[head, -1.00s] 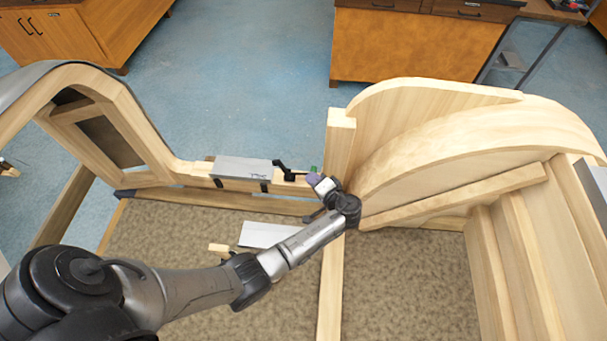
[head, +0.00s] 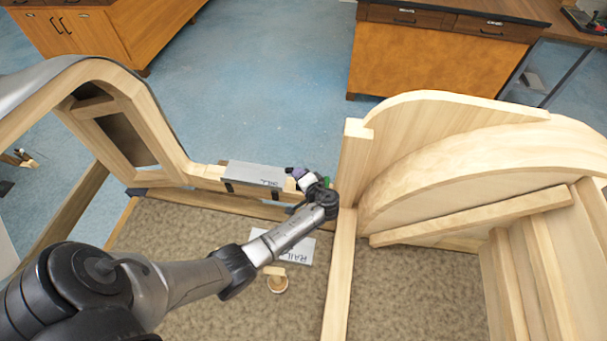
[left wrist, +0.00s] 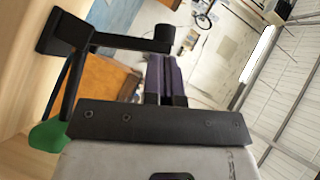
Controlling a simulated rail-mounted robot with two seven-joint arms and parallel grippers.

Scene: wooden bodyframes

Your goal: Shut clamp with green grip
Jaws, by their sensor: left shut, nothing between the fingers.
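The clamp's green grip (head: 327,182) shows just beyond my left wrist in the head view, by the inner end of the wooden rail. In the left wrist view the green grip (left wrist: 47,136) is at the lower left. The black clamp arm (left wrist: 115,42) runs from a base on the wood to a dark tip. My left gripper (head: 294,172) has purple fingers, shut and empty, beside the clamp. In the left wrist view the fingers (left wrist: 166,78) are just below the clamp's tip; contact cannot be told. My wrist hides most of the clamp in the head view. My right gripper is not in view.
A grey plate (head: 254,173) lies on the wooden rail, left of my gripper. A curved wooden frame (head: 455,165) stands close on the right. Another labelled plate (head: 300,250) lies below my forearm. Open blue floor (head: 260,85) lies behind the rail.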

